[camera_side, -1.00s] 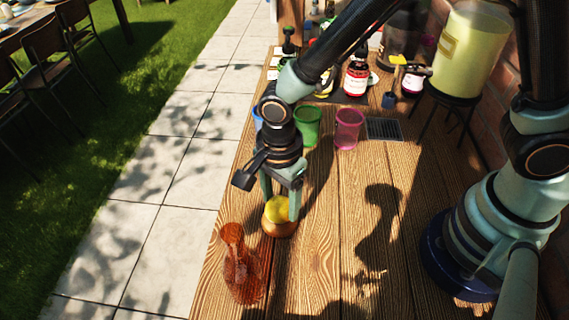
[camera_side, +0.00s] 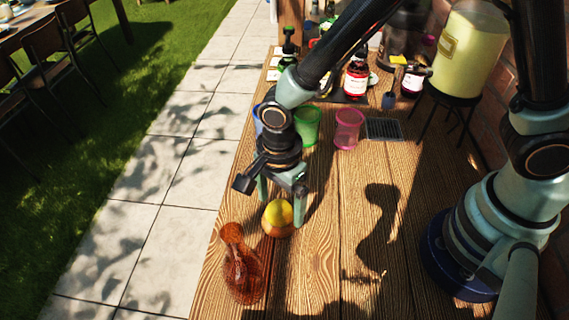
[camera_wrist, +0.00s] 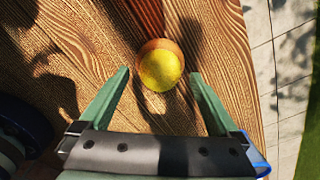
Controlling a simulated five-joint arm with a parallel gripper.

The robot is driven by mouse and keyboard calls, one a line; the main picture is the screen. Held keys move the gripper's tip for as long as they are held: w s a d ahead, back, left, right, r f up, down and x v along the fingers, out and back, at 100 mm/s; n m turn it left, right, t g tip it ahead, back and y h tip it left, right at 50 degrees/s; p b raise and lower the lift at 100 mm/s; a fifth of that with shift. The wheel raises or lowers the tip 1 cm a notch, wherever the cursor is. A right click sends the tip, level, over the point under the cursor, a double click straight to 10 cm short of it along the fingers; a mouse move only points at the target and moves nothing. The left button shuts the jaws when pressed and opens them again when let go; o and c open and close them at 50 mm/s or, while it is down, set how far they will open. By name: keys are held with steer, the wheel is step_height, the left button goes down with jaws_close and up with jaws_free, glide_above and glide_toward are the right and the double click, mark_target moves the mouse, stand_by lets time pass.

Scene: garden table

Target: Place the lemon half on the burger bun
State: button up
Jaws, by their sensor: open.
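The yellow lemon half (camera_side: 279,212) rests on top of the brown burger bun (camera_side: 277,231) on the wooden table. In the wrist view the lemon half (camera_wrist: 161,71) covers most of the bun (camera_wrist: 158,45), whose rim shows along the upper edge. My gripper (camera_side: 282,195) is open and empty, just above and behind the lemon half in the side view. In the wrist view my gripper's fingers (camera_wrist: 160,77) stand apart, one on each side, with clear gaps to the lemon half.
Green (camera_side: 307,127) and pink (camera_side: 348,129) cups and a drain grate (camera_side: 384,129) lie behind. Bottles and a yellow dispenser (camera_side: 466,50) fill the back. The table's middle right is clear.

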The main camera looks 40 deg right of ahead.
mark_target(280, 204)
step_height(280, 204, up, 11)
steer(key=d+r+n+t, duration=0.2)
steer(key=d+r+n, duration=0.3)
steer(key=d+n, duration=0.3)
steer(key=d+r+n+t, duration=0.3)
steer(key=d+r+n, duration=0.2)
steer(key=d, duration=0.8)
steer(key=n, duration=0.3)
steer(key=shift+s+d+r+t, duration=0.25)
steer(key=shift+d+r+t, duration=0.05)
steer(key=shift+d+r, duration=0.05)
